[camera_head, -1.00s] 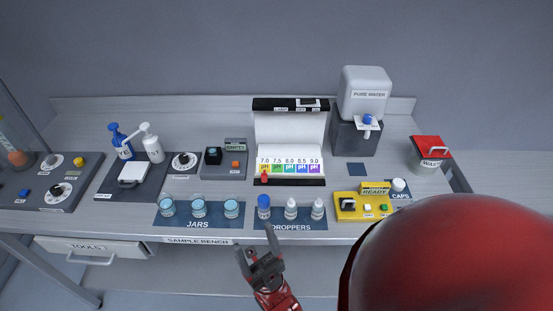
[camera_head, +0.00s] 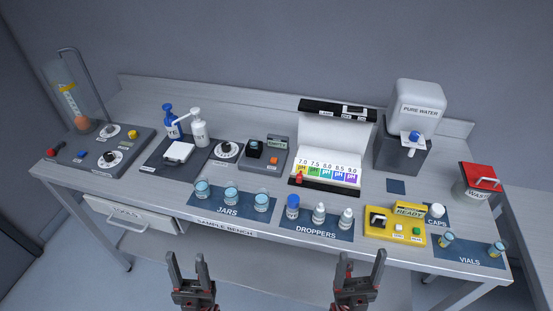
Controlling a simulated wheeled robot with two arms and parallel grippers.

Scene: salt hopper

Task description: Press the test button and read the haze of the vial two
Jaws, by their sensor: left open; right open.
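The yellow meter (camera_head: 393,226) sits at the front right of the bench with a display reading READY (camera_head: 409,209). It has a white button (camera_head: 398,228), a green button (camera_head: 416,230) and a black part at its left end; the button labels are too small to read. Two small vials stand on the VIALS mat (camera_head: 469,260), a left vial (camera_head: 447,240) and a right vial (camera_head: 496,249); I cannot tell which is two. My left gripper (camera_head: 187,258) and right gripper (camera_head: 362,257) are open and empty, in front of the bench, apart from everything.
A grey device (camera_head: 263,156) with an orange button and a display reading EMPTY stands mid-bench. Jars (camera_head: 231,195), droppers (camera_head: 319,214), a pH chart (camera_head: 327,172), a pure water dispenser (camera_head: 407,125), a white cap (camera_head: 437,210) and a red-lidded waste bin (camera_head: 476,182) surround it.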

